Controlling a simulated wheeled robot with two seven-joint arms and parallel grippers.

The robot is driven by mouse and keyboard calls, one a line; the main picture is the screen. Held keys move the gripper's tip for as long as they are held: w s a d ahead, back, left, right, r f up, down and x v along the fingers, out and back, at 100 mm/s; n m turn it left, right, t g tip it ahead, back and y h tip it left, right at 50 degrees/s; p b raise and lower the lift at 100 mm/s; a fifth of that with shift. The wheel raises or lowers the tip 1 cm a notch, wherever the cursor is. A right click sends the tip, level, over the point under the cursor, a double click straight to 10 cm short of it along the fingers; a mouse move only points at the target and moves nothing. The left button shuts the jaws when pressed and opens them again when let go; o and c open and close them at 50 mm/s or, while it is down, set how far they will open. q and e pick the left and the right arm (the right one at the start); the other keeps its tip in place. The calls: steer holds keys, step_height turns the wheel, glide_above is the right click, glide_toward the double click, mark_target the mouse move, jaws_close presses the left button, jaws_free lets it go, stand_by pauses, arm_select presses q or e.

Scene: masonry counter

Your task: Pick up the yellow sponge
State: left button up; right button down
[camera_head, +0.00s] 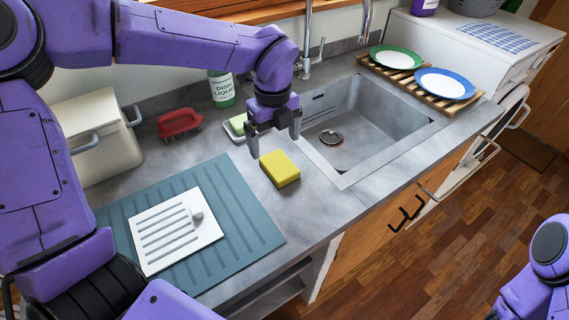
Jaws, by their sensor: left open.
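The yellow sponge (280,168) lies flat on the grey counter, between the teal mat and the sink. My left gripper (275,146) is open and empty. It points down above the sponge, with its fingers spread to either side and a little behind it in the picture. It appears apart from the sponge, though the exact height is hard to tell. Part of my right arm shows at the lower right edge; its gripper is out of the picture.
A sink (375,125) is to the right. A teal mat (240,215) with a white slotted board (160,250) lies to the left. A red brush (180,123), green dish liquid bottle (222,90) and soap dish (232,132) stand behind. Plates (445,84) sit on a wooden rack.

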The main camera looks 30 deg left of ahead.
mark_target(280, 164)
arm_select(q)
steer(key=f, duration=0.3)
steer(key=d+f+p, duration=0.1)
steer(key=f, duration=0.2)
steer(key=shift+d+f, duration=0.1)
steer(key=shift+f, duration=0.4)
steer(key=c, duration=1.2)
steer(key=shift+r, duration=0.15)
steer(key=shift+r, duration=0.25)
step_height(280, 164, up, 3)
steer(key=shift+f, duration=0.15)
steer(key=s+d+r+b, duration=0.4)
steer(key=s+d+r, duration=0.5)
steer(key=d, duration=0.1)
steer(key=shift+d+r, duration=0.3)
steer(key=shift+r, duration=0.05)
